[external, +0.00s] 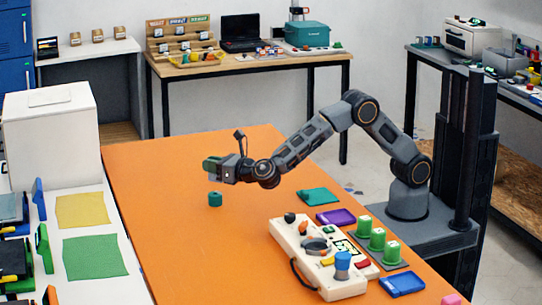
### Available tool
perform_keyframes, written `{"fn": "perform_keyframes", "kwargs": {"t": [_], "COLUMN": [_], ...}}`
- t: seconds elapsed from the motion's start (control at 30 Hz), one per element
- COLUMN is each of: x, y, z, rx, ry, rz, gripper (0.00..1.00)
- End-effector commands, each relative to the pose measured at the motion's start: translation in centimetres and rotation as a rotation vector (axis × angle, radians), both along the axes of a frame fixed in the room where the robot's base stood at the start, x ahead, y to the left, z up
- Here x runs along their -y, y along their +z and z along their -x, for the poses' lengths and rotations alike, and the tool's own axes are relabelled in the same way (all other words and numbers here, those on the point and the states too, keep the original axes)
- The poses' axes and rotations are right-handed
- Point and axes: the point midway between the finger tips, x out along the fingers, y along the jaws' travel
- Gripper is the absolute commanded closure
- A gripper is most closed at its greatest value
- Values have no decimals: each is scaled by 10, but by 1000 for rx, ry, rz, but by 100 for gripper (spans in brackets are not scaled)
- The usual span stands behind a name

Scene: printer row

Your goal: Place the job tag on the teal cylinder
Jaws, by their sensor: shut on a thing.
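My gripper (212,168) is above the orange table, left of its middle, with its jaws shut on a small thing. Green shows at the jaws, and a small pale patch shows just under them. The held piece is too small to make out clearly, but it appears to be the job tag. The teal cylinder (214,199) is upright just below the jaws, with a visible gap between them.
On the orange table (165,215), a white console (315,260) with knobs stands front right. Near it are green blocks (377,240), a purple tray (336,217), a blue tray (402,284) and a teal mat (320,196). The table around the cylinder is clear.

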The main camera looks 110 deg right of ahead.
Motion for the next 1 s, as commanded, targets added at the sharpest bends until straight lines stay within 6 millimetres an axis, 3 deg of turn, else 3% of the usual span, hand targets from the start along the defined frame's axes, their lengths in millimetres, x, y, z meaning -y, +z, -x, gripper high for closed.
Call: {"fn": "perform_keyframes", "kwargs": {"t": [0.37, 0.77, 0.8, 1.0], "x": [1, 1, 1, 1], "y": [-36, -41, -41, -40], "z": [-5, -5, -5, -5], "rx": [-3, -1, -1, -1], "ry": [0, 0, 0, 0], "rz": [1, 1, 1, 1], "gripper": [100, 100, 81, 62]}}
